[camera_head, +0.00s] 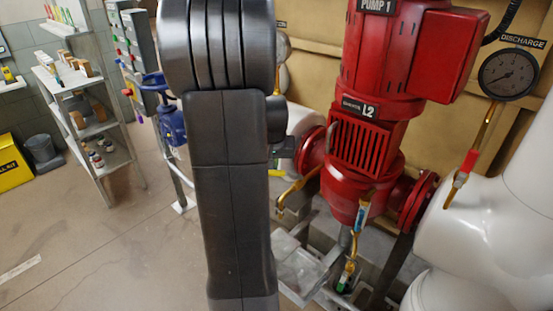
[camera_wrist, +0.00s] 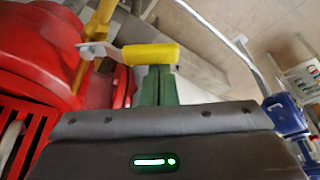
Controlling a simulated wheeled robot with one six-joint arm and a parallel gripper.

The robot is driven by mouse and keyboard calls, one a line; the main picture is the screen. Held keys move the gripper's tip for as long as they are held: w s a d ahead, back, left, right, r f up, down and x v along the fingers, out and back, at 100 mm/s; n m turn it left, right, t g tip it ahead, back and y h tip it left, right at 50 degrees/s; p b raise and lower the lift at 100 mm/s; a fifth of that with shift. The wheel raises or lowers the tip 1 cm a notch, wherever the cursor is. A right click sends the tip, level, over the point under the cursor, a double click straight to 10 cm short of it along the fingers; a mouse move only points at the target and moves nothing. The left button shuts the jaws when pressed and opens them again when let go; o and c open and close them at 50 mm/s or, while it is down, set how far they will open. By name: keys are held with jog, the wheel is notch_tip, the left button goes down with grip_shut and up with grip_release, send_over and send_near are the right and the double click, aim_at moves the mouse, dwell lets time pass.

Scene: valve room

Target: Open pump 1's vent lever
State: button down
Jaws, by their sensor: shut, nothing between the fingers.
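The red pump (camera_head: 365,140) with the "PUMP 1" plate stands right of centre in the head view. In the wrist view, a lever with a yellow grip (camera_wrist: 150,54) and a metal arm lies roughly level beside the red pump body (camera_wrist: 45,45); I take it for the vent lever. In the head view only a small yellow piece (camera_head: 276,172) shows beside my arm. My gripper (camera_wrist: 158,74) has green fingers, shut and empty, with tips at the lower edge of the yellow grip. I cannot tell whether they touch it. My arm hides the gripper in the head view.
A blue-handled lever (camera_head: 362,207) and a brass pipe (camera_head: 300,186) are low on the pump. A red-handled lever (camera_head: 468,162) is below the discharge gauge (camera_head: 508,75). White piping (camera_head: 475,225) fills the right. A shelf (camera_head: 98,128) stands left; floor between is clear.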

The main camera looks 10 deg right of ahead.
jog(key=s+n, duration=0.1)
jog(key=s+n+y, duration=0.1)
jog(key=shift+a+n, duration=0.25)
jog(key=shift+n, duration=0.15)
jog(key=s+n, duration=0.1)
jog(key=n, duration=0.1)
jog(key=s+n+y+b, duration=0.1)
jog(key=n, duration=0.1)
jog(key=s+n+y+b, duration=0.1)
jog(key=s+n, duration=0.1)
jog(key=shift+d+g, duration=0.15)
jog(key=shift+g, duration=0.15)
jog(key=shift+s+d+b, duration=0.1)
jog(key=shift+s+b, duration=0.2)
jog(key=shift+b, duration=0.15)
send_near(277, 176)
notch_tip(277, 176, up, 3)
jog(key=a, duration=0.3)
jog(key=shift+s+d+f, duration=0.1)
jog(key=shift+s+d, duration=0.05)
jog(key=shift+s, duration=0.15)
